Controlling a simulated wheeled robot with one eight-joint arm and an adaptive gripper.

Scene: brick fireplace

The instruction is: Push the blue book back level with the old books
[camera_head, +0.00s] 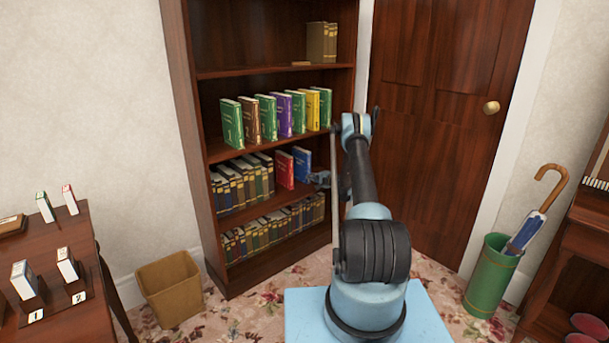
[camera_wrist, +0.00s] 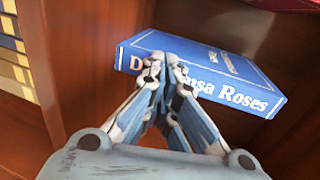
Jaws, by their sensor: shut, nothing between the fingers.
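The blue book (camera_head: 301,163) stands on the third shelf down of the bookcase, right of a red book. In the wrist view the blue book (camera_wrist: 222,66) shows its lettered spine and cover. The old books (camera_head: 240,183), with brown and dark spines, fill the left part of the same shelf. Some spines show at the left edge of the wrist view (camera_wrist: 12,48). My gripper (camera_wrist: 163,64) is shut and empty, its tips overlapping the book's spine near one end; I cannot tell whether they touch. In the head view my gripper (camera_head: 320,179) is partly hidden by my arm.
The red book (camera_head: 284,170) stands beside the blue one. A row of coloured books (camera_head: 277,115) stands on the shelf above, more old books (camera_head: 272,228) below. The bookcase's right side is close to my arm. A wastebasket (camera_head: 169,290) stands on the floor at left.

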